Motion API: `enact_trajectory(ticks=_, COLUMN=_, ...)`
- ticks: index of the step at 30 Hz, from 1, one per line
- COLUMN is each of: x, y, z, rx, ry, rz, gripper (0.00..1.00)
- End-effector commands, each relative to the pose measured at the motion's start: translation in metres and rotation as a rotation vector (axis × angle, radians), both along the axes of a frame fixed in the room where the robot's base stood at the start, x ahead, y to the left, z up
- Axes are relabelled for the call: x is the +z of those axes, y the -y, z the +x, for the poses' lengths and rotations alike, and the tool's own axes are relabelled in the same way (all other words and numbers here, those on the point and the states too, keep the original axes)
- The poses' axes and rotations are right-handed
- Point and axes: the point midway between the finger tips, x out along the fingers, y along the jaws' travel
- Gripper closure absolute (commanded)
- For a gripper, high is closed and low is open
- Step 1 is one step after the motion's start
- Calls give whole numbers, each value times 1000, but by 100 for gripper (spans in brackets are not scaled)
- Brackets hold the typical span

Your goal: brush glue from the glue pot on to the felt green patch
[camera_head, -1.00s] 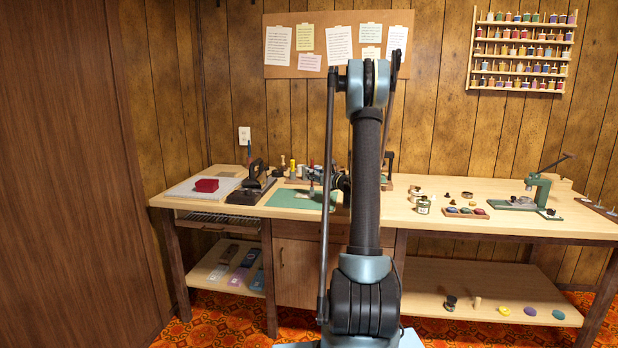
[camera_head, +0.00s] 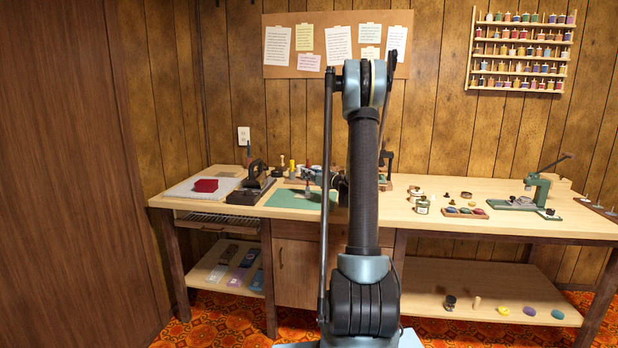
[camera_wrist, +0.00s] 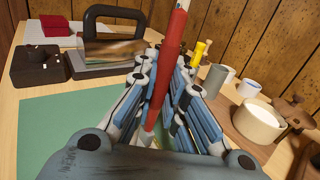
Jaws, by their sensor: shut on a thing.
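My gripper (camera_wrist: 165,85) is shut on a brush with a red handle (camera_wrist: 164,78) in the wrist view. The brush leans slightly, its pale lower end by the fingers over a green mat (camera_wrist: 60,125). The mat also shows in the head view (camera_head: 290,200). A wide, pale open pot (camera_wrist: 258,122), possibly the glue pot, stands right of my gripper, apart from it. I cannot make out a separate green felt patch; my gripper and arm hide part of the mat. The brush tip is not clearly visible.
Pale cups (camera_wrist: 217,80) and a yellow spool (camera_wrist: 198,54) stand behind the gripper. Jars (camera_head: 422,205) and a green press (camera_head: 540,190) are further right.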

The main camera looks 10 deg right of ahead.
Motion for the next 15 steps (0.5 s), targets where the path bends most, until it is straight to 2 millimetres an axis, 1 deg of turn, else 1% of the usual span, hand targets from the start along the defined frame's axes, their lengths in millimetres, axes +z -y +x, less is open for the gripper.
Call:
enact_trajectory(ticks=7, x=0, y=-5, z=2, rx=0, ry=0, rz=0, gripper=100)
enact_trajectory(ticks=15, x=-1, y=-16, z=7, rx=1, ry=0, rz=0, gripper=100)
